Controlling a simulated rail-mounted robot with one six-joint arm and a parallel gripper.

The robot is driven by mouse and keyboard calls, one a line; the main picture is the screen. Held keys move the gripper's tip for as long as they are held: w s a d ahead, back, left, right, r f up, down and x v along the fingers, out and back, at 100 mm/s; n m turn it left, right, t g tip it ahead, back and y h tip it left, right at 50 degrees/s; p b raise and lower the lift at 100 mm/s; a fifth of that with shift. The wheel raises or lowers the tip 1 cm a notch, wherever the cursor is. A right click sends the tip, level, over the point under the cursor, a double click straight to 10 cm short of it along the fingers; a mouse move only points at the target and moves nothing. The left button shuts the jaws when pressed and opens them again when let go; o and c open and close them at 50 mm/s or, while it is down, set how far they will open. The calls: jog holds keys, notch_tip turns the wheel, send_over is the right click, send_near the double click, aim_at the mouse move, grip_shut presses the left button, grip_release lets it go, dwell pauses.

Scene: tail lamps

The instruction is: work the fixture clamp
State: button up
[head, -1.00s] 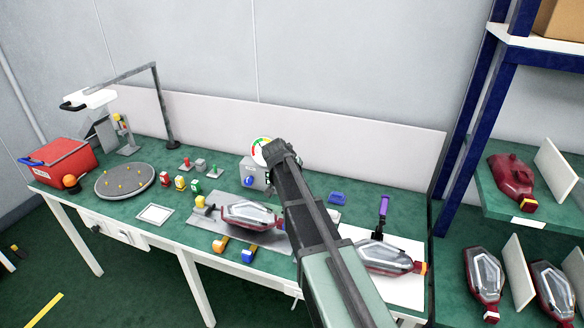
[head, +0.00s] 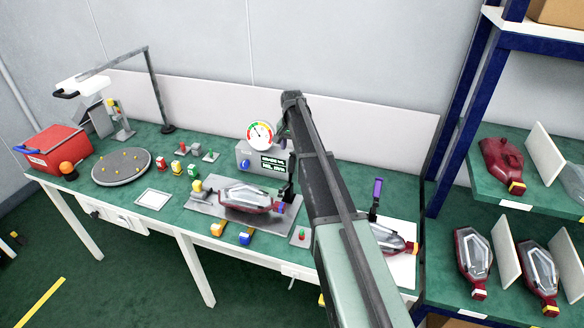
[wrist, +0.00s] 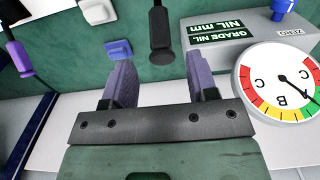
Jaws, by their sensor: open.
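A tail lamp (head: 247,198) with a clear cover and dark red housing lies on a grey fixture plate (head: 207,209) on the bench. At the lamp's right stands a dark upright piece (head: 289,185) that looks like the fixture clamp. In the wrist view a black handle with a rounded end (wrist: 162,38) shows ahead of the jaws, near the middle of the gap; its base is out of frame. My gripper (wrist: 158,75) is open, with purple-grey fingers and nothing held. The handle is apart from both fingers.
A grey gauge box (head: 248,157) with a round dial (head: 260,134) stands close by, left of my arm. A purple-handled tool (head: 376,190) stands to the right near another lamp (head: 398,240). A blue block (wrist: 118,48) lies near the left finger in the wrist view.

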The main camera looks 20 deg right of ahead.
aim_at(292, 156)
notch_tip(292, 156, down, 8)
jog(key=b, duration=0.6)
jog(key=shift+r, duration=0.1)
